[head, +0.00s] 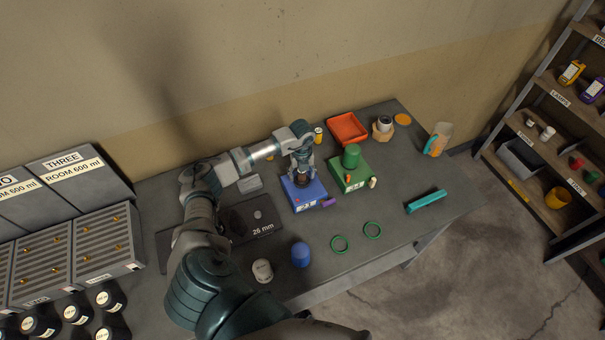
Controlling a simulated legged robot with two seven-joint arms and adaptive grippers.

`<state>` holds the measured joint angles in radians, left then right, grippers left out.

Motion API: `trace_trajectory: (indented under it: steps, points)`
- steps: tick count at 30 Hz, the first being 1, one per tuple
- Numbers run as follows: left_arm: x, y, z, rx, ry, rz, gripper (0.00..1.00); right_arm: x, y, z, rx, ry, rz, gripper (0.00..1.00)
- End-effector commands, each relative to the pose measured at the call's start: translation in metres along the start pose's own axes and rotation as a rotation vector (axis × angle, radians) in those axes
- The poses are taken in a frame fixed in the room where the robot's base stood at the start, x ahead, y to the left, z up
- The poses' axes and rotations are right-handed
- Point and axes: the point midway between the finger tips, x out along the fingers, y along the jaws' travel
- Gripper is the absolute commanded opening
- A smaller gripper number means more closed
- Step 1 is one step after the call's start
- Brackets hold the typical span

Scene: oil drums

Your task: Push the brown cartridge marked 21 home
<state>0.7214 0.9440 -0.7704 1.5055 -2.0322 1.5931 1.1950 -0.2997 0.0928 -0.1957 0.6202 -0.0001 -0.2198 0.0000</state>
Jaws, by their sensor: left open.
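My left gripper (302,170) points down over the blue block (304,200) near the middle of the table. Its jaws are open. A small dark brown piece (305,181) shows between the fingers at the top of the blue block. It may be the brown cartridge, but no number 21 can be read on it, and the gripper hides much of it. I cannot tell how deep it sits or whether the fingers touch it. My right gripper is not in view.
A green block (350,177) with a green cylinder (351,156) stands close right of the blue block. An orange tray (347,128) lies behind. The right of the table is mostly clear.

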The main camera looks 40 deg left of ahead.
Motion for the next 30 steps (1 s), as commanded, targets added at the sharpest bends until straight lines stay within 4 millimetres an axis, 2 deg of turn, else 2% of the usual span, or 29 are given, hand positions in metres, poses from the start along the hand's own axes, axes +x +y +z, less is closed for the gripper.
trace_trajectory:
  steps: [2,5,8,15,19,24,30]
  points:
    - [-0.002,0.0,0.0,0.0,0.0,-0.001,0.63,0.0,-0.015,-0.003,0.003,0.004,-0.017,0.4]
    - [-0.01,-0.001,0.0,0.0,-0.001,-0.003,0.63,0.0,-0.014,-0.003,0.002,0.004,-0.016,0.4]
    - [-0.028,-0.002,0.0,0.001,-0.003,-0.003,0.63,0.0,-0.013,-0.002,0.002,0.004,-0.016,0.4]
    - [-0.082,-0.004,-0.001,0.0,-0.004,-0.001,0.63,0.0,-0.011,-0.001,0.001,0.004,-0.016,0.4]
    - [-0.103,-0.003,0.0,0.0,-0.003,0.0,0.63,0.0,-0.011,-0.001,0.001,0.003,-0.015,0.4]
    - [-0.117,-0.002,0.002,0.0,0.0,0.001,0.63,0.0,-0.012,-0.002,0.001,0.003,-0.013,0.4]
    - [-0.119,-0.001,0.002,-0.001,0.001,0.002,0.63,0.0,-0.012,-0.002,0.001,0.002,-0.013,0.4]
